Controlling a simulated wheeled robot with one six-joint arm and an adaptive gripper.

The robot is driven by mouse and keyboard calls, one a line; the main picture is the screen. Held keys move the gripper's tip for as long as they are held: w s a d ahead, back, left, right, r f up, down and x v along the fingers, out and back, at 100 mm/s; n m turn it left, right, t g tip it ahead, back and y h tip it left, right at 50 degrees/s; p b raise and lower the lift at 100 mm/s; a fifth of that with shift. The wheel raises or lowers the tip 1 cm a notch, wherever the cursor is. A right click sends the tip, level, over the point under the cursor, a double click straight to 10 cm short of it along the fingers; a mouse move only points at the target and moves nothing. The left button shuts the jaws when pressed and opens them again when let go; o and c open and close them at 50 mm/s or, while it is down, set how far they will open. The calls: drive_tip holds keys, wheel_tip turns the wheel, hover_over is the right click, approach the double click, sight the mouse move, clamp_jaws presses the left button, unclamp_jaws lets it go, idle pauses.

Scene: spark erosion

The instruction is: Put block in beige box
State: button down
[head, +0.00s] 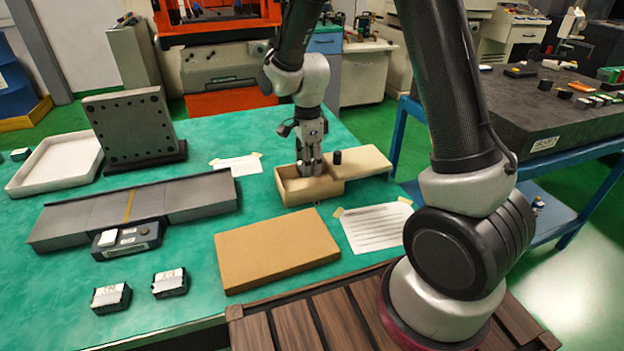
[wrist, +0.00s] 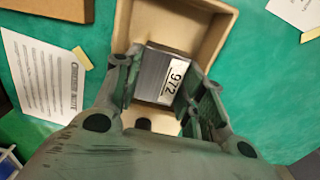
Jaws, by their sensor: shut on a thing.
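The beige box (head: 297,195) stands open on the green table near its right side; its rim also shows in the wrist view (wrist: 226,22). My gripper (head: 311,170) points down into the box opening. In the wrist view my gripper (wrist: 163,84) is shut on a grey block (wrist: 158,66) with a white label reading 972. The block lies between the two fingers, within the outline of the box walls. I cannot tell whether it touches the box floor. In the head view the fingers and the box's front wall hide the block.
A flat cardboard-coloured slab (head: 275,248) lies in front of the box, beside a printed sheet (head: 377,227). A beige panel with a black knob (head: 337,157) adjoins the box. Two labelled dark blocks (head: 111,298) (head: 170,283) lie front left. A white tray (head: 55,165) is far left.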

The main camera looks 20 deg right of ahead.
drive_tip(key=shift+f, duration=2.6)
drive_tip(key=c, duration=0.9)
unclamp_jaws()
drive_tip(key=shift+f, duration=0.1)
